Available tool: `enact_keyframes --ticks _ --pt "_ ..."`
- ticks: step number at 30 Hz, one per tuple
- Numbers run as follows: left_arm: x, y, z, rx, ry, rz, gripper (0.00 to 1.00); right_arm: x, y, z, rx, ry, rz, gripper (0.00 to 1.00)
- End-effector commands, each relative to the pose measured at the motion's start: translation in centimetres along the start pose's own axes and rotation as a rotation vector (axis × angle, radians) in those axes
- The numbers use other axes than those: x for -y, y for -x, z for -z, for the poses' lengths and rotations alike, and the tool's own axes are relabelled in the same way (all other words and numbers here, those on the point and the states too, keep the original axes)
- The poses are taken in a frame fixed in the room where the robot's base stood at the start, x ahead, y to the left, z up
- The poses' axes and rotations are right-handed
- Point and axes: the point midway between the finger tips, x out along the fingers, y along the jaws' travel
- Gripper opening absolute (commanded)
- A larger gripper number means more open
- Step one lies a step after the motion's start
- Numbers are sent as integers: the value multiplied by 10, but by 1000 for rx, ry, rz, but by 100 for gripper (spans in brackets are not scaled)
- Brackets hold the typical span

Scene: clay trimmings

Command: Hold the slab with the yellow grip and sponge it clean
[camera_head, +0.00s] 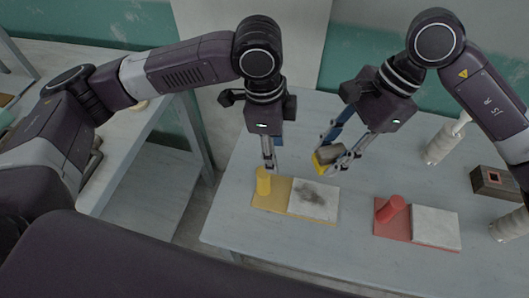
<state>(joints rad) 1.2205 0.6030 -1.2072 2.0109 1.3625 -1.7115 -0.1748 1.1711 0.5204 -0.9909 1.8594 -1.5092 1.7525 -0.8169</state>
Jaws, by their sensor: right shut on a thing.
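A white slab (314,201) with a dark smudge lies on the table, on the right part of a yellow base (271,196). An upright yellow grip (263,182) stands on the base's left part. My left gripper (270,167) points down at the top of the yellow grip; its fingers look close together from this side, and I cannot tell whether they clasp it. My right gripper (331,160) is shut on a yellow and dark sponge (324,162), held above the back of the smudged slab.
A red base (388,228) with a tilted red grip (391,209) and a clean-looking white slab (434,227) lies to the right. A pale bottle (440,144), a dark box (494,182) and another pale container (509,226) stand at the right. The table's front left is clear.

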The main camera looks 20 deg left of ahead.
Motion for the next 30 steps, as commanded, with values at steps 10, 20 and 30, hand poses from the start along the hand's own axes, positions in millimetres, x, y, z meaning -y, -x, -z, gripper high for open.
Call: enact_keyframes --ticks 10,20,30 --pt "-17 -15 -22 120 -70 -39 44 0 0 0 0 0 0 9" --pt "-19 -76 -29 119 -67 -38 44 0 0 0 0 0 0 9" --pt "-19 -115 -33 117 -68 -36 44 0 0 0 0 0 0 9"
